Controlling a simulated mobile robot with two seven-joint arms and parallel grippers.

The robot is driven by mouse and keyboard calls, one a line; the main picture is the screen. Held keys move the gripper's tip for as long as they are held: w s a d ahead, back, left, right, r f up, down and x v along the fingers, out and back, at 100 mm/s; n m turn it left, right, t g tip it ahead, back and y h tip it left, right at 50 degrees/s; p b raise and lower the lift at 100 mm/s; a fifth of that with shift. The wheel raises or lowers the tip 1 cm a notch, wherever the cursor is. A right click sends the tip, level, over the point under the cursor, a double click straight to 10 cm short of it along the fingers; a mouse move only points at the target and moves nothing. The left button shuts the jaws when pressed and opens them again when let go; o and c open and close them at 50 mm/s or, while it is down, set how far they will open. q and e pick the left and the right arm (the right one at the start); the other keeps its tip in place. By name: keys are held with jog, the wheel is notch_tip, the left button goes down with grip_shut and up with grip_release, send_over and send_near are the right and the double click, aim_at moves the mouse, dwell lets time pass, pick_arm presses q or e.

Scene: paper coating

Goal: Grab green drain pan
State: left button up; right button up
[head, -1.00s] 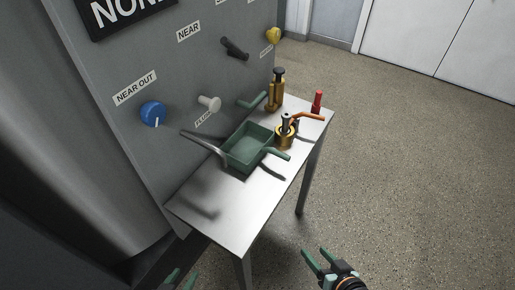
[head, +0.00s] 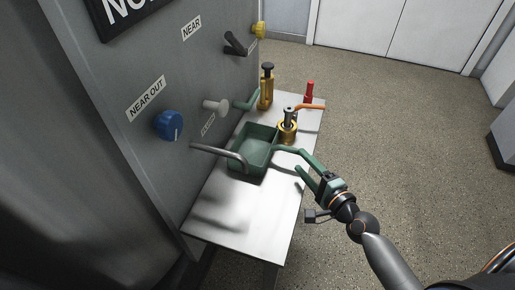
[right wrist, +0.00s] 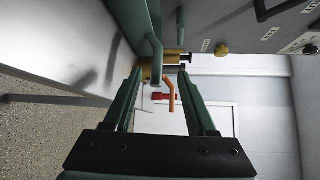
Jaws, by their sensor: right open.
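The green drain pan (head: 262,133) is a rectangular open tray on the narrow metal table beside the grey machine. Its green handle (head: 285,149) sticks out to the right. My right gripper (head: 299,160) is open and empty at the table's right edge, its fingers pointing at the handle. In the right wrist view, the green handle (right wrist: 156,48) shows ahead, close to the left finger of the open gripper (right wrist: 162,74). I cannot tell whether they touch. My left gripper is not in view.
A bent grey pipe (head: 228,153) reaches over the pan. The front of the metal table (head: 250,222) is clear.

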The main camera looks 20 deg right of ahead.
aim_at(288, 147)
jog(key=shift+x, duration=3.85)
jog(key=shift+a+f, duration=0.15)
jog(key=shift+s, duration=0.1)
grip_shut()
